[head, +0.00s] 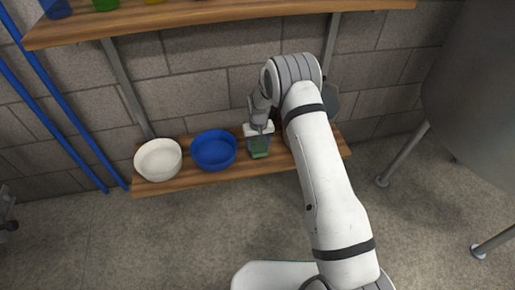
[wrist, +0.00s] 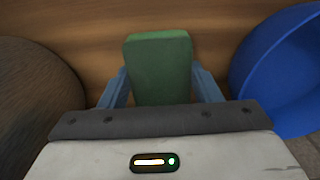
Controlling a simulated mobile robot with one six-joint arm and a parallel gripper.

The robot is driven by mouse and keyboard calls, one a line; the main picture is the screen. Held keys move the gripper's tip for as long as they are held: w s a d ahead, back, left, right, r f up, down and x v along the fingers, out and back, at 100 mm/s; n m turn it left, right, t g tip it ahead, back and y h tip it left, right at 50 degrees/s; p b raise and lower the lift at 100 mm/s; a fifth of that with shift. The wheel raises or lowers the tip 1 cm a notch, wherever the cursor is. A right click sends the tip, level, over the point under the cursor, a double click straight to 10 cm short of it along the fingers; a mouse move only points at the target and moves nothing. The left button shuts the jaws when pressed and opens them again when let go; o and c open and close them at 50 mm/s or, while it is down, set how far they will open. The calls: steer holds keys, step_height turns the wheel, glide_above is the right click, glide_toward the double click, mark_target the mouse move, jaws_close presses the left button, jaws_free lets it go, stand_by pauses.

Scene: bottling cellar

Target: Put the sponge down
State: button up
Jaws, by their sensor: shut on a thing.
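The sponge (wrist: 160,62) is a green block between the two blue-grey fingers of my gripper (wrist: 160,92) in the wrist view. My gripper is shut on it. In the head view the sponge (head: 259,149) shows at the fingertips of my gripper (head: 259,142), over the lower wooden shelf (head: 200,178), to the right of the blue bowl. Whether the sponge touches the shelf board I cannot tell.
A blue bowl (head: 214,150) stands close beside my gripper, and a white bowl (head: 158,160) stands further left. My arm hides part of the shelf's right end. An upper shelf (head: 215,17) with coloured items is above. A grey tank (head: 480,90) stands at right.

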steer(key=shift+f, duration=0.8)
steer(key=shift+f, duration=0.15)
steer(key=o, duration=1.1)
